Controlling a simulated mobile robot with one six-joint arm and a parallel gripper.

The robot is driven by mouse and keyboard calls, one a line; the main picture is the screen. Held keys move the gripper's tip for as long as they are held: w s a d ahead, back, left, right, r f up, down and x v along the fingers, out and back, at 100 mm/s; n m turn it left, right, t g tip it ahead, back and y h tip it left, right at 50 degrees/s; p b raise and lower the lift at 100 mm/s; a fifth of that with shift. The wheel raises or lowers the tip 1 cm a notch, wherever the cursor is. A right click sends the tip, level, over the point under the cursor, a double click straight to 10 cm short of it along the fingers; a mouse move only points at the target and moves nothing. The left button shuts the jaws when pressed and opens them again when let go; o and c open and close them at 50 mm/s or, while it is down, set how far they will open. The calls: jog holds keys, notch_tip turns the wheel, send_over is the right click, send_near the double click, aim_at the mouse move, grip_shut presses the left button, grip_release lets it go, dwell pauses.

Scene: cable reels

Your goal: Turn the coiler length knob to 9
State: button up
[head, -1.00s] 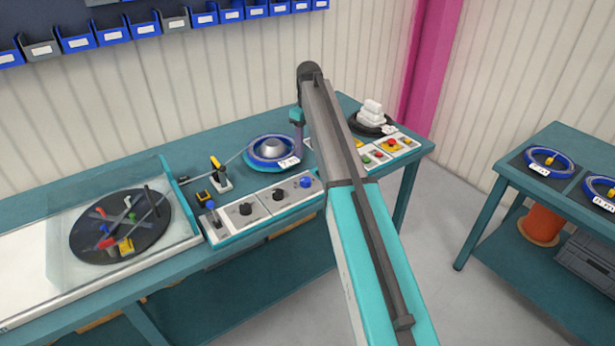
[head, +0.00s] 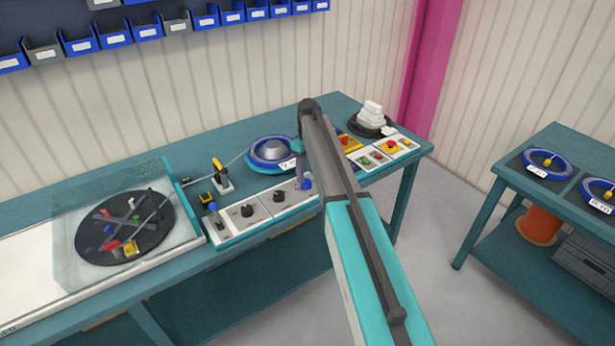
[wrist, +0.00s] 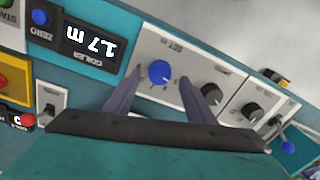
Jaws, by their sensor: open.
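The blue knob (wrist: 159,71) sits on a pale panel marked "SET M" in the wrist view, upside down there. A small pointer and scale marks surround it, too small to read. In the head view the blue knob (head: 305,184) is partly beside my gripper (head: 299,175). My gripper (wrist: 160,80) is open above the panel, with one finger on each side of the blue knob in the wrist view. I cannot tell whether the fingers touch it. The coiler display (wrist: 90,42) reads 1.7 m, upside down, with a blue ZERO button (wrist: 40,17) beside it.
Two black knobs (wrist: 210,93) and (wrist: 252,112) share the panel row, close to one finger. A blue-handled lever (head: 212,207) stands at the row's left end. A blue cable reel (head: 270,152) lies behind the panel. A turntable under a clear cover (head: 125,230) is at left.

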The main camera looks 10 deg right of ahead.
aim_at(307, 181)
jog(key=shift+f+p, duration=0.4)
jog(key=shift+f, duration=1.3)
jog(key=shift+c, duration=0.4)
jog(key=c, duration=1)
jog(key=shift+o, duration=0.2)
